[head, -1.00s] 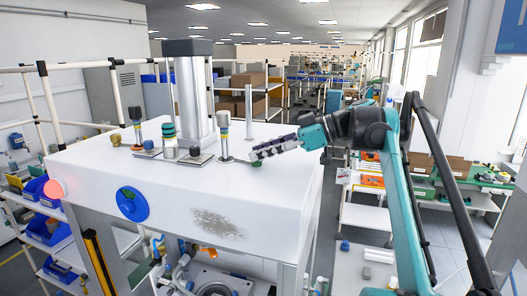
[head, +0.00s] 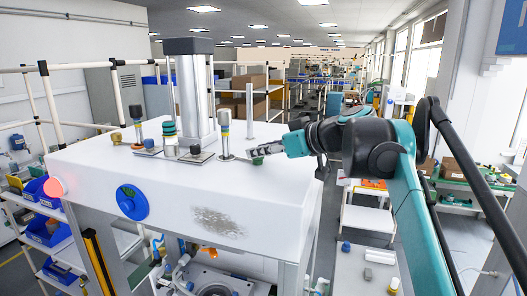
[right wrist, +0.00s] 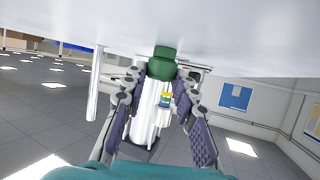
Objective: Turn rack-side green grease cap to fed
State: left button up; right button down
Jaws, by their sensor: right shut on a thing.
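The green grease cap (head: 257,160) sits on the right end of the white press top (head: 130,170), at the tips of my right gripper (head: 256,153). My right arm reaches in from the right, low over the press top. In the right wrist view, which looks upside down, the green cap (right wrist: 162,64) stands between the two fingers, and my right gripper (right wrist: 161,80) is shut on it. The cap's marks and the fed position cannot be read. My left gripper is not in view.
A post with yellow and blue bands (head: 224,132) stands just left of the cap. The tall grey column (head: 194,95) and a green-banded post (head: 169,138) are farther left. A brass-coloured cap (head: 116,138) is at the far left.

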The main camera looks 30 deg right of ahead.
jog(key=shift+a+m+t+h, duration=0.15)
jog(key=shift+a+m+h, duration=0.05)
jog(key=shift+m+h, duration=1)
jog(key=shift+a+m+t+h, duration=0.15)
jog(key=shift+m+h, duration=0.75)
jog(key=shift+h, duration=0.5)
jog(key=c, duration=1.2)
grip_release()
jog(key=shift+w+d, duration=0.1)
jog(key=v, duration=1.2)
